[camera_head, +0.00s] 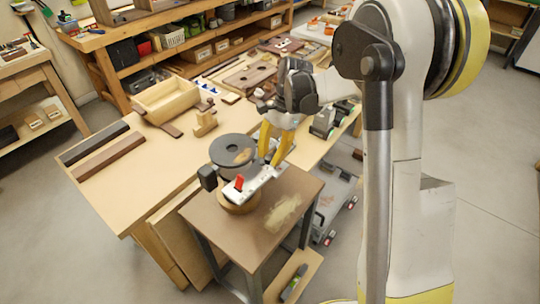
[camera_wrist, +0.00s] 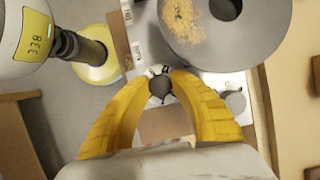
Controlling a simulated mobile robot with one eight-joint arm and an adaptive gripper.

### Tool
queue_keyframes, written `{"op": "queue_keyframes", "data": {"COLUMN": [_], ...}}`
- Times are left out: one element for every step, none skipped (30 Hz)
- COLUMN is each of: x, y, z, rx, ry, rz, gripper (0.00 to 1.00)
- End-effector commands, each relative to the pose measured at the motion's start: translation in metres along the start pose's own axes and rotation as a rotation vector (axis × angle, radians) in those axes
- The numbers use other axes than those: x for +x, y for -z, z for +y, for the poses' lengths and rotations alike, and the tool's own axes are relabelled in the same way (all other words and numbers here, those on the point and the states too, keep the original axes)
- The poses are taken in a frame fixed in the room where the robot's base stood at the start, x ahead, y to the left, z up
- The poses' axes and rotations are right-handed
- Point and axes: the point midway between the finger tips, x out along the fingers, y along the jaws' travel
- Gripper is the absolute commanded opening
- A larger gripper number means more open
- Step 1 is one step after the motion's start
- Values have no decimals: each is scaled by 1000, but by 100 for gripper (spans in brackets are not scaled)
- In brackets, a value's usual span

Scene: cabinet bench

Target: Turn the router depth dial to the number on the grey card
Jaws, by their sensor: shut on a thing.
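My gripper (camera_head: 269,161) reaches down with two yellow fingers beside the router's dark round plate (camera_head: 233,145). In the wrist view my gripper (camera_wrist: 160,76) has its fingertips closed around a small dark round dial (camera_wrist: 160,88) with light marks at its edge. Its numbers are too small to read. The router's grey disc (camera_wrist: 225,40) fills the upper right there, with sawdust on it. A pale grey card (camera_wrist: 139,52) with dark print lies above the left fingertip; I cannot read it. In the head view the fingers hide the dial.
The router stands on a small brown-topped stand (camera_head: 300,188) with sawdust. A wooden bench (camera_head: 130,190) behind holds dark strips and an open wooden box (camera_head: 166,108).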

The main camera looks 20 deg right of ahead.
Motion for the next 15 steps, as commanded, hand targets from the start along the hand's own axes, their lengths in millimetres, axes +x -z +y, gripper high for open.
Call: {"op": "queue_keyframes", "data": {"x": [0, 0, 0, 0, 0, 0, 0, 0, 0, 0, 1, 1, 1, 1, 1], "y": [0, 0, 0, 0, 0, 0, 0, 0, 0, 0, 0, 0, 0, 0, 0], "z": [0, 0, 0, 0, 0, 0, 0, 0, 0, 0, 0, 0, 0, 0, 0], "rx": [-29, -47, -69, -83, -98, -115, -127, -138, -151, -160, -168, -176, -181, -186, -192], "ry": [-13, -20, -29, -36, -42, -50, -54, -59, -64, -67, -70, -74, -77, -79, -81], "rz": [0, 0, 0, 0, 0, 1, 1, 1, 1, 1, 1, 1, 1, 1, 1], "gripper": [0, 0, 0, 0, 0, 0, 0, 0, 0, 0, 0, 0, 0, 0, 0]}}
